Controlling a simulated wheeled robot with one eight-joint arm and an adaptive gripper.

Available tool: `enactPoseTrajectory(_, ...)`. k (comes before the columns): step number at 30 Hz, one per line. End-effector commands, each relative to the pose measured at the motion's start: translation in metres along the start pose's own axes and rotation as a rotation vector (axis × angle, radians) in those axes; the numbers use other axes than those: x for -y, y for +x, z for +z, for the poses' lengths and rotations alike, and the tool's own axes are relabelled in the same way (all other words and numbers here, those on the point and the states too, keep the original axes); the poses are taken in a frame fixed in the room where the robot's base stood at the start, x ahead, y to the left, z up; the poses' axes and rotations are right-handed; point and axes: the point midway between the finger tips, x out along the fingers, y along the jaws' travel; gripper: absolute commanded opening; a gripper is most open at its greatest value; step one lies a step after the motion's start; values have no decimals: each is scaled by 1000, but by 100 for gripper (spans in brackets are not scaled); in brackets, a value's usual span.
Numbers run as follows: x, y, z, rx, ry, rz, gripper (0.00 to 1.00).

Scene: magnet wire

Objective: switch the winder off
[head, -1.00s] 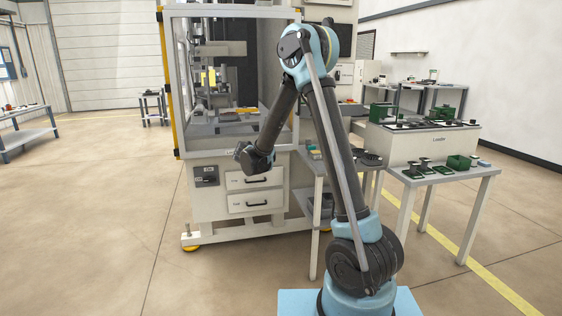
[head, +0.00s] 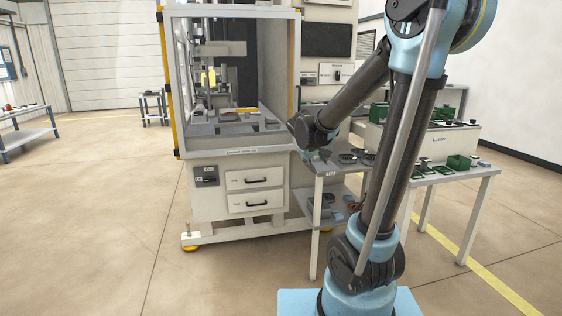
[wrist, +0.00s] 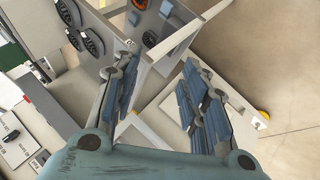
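The large framed machine (head: 242,152), which I take to be the winder, stands left of my arm. Its front carries a dark switch box (head: 205,176) at the lower left, beside two drawers. A pale control panel (head: 336,73) with a small dark knob shows to the right of the enclosure. Labels are too small to read surely.
A small two-level table (head: 318,172) with dark round parts stands close to my arm's end. It also shows in the wrist view (wrist: 110,18). A bench marked Loader (head: 400,143) is behind my arm at right. Floor in front of the machine is clear.

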Motion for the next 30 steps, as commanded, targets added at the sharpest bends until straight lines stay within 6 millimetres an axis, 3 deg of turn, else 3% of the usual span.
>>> enactPoseTrajectory(3, -4, -12, 37, 42, 50, -38, 40)
enactPoseTrajectory(14, 9, -45, 139, 156, 196, -162, 40)
enactPoseTrajectory(30, 73, -85, 267, 294, 406, -362, 40)
